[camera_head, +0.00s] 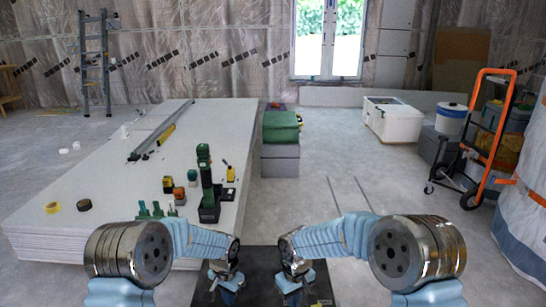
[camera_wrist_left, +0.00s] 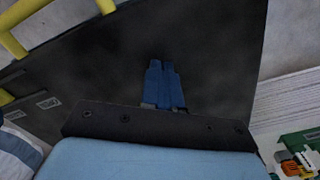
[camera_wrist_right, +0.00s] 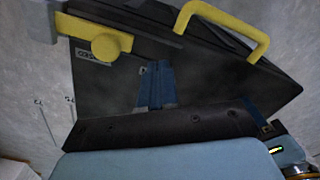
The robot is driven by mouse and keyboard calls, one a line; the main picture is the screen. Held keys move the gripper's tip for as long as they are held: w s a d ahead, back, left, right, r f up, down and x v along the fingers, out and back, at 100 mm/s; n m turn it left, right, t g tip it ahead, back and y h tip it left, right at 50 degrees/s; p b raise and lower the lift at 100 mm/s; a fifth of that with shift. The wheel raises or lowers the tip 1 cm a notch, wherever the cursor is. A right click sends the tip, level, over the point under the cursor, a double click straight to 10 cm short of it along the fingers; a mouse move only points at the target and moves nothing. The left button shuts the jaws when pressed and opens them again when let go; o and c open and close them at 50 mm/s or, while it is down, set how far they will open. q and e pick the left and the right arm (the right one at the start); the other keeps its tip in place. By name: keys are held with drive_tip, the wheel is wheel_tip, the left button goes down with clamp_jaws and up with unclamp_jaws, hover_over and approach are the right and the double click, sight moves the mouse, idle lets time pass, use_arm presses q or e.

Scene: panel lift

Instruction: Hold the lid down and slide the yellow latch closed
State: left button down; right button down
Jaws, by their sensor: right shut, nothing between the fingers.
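A dark case with a flat lid (camera_head: 262,262) lies at the bottom centre of the head view, between my grippers. The lid fills much of the left wrist view (camera_wrist_left: 100,70) and right wrist view (camera_wrist_right: 210,90). The yellow latch (camera_wrist_right: 82,32), a bar with a round knob, sits near the lid's upper left edge there. A yellow handle (camera_wrist_right: 262,40) stands at its upper right. My left gripper (camera_head: 228,296) (camera_wrist_left: 161,66) has its blue fingers together over the lid. My right gripper (camera_head: 291,297) (camera_wrist_right: 156,66) is shut and empty over the lid. Contact with the lid is unclear.
A stack of white panels (camera_head: 100,170) with tools stands at the left. A green case (camera_head: 281,126) sits on a grey box (camera_head: 281,160). A white box (camera_head: 394,120) and orange hand truck (camera_head: 495,135) stand at the right. Floor beyond the dark case is open.

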use_arm(q)
drive_tip(key=shift+s+f, duration=0.15)
drive_tip(key=shift+f, duration=0.1)
use_arm(e)
wheel_tip(320, 180, up, 7)
drive_tip(key=shift+f, duration=0.15)
use_arm(q)
drive_tip(key=shift+r, duration=0.1)
drive_tip(key=shift+r, duration=0.5)
wheel_tip(320, 180, up, 8)
idle(0.8)
